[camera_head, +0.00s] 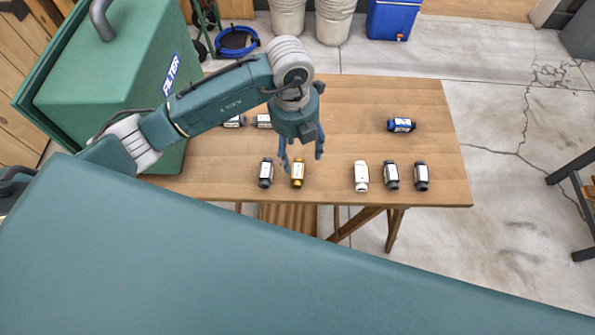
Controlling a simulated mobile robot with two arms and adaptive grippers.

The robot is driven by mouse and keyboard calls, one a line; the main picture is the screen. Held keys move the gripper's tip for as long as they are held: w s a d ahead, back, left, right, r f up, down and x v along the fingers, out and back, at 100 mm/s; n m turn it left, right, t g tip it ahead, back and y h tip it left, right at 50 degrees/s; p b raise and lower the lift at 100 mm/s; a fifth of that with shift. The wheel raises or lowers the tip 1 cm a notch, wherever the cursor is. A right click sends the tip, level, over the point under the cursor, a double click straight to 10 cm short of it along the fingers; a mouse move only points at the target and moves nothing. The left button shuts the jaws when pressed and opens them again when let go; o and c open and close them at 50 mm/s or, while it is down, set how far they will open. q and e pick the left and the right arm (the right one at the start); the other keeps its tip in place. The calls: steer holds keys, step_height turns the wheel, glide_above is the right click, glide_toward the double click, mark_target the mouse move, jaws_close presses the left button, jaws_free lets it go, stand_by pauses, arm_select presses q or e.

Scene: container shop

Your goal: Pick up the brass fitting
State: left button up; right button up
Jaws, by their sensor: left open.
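The brass fitting (298,173) is a small gold-yellow piece with a white label, standing near the front edge of the wooden table (330,187). My left gripper (301,167) points down over it, fingers spread. One finger is to the left of the fitting's top and the other is up and to the right. The gripper looks empty, and I cannot tell whether a finger touches the fitting. My right gripper does not show.
A dark fitting (265,173) stands close left of the brass one. A white fitting (361,176) and two dark ones stand to the right. A blue fitting (401,125) lies farther back. A green box (115,85) labelled FILTER takes up the left side.

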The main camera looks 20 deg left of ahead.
arm_select(q)
steer(key=a, duration=0.2)
steer(key=p, duration=0.1)
glide_above(294, 170)
steer(key=shift+y, duration=0.4)
steer(key=f, duration=0.4)
steer(key=shift+w+a+f, duration=0.15)
steer(key=shift+a+f, duration=0.15)
steer(key=shift+f, duration=0.1)
steer(key=f+p, duration=0.1)
steer(key=f, duration=0.2)
steer(key=f+p, duration=0.1)
steer(key=shift+s+d+f+p, duration=0.2)
steer(key=shift+d+f+p, duration=0.1)
steer(key=shift+d+f, duration=0.1)
steer(key=shift+f, duration=0.55)
steer(key=shift+w, duration=0.1)
steer(key=c, duration=1.3)
steer(key=shift+r, duration=0.1)
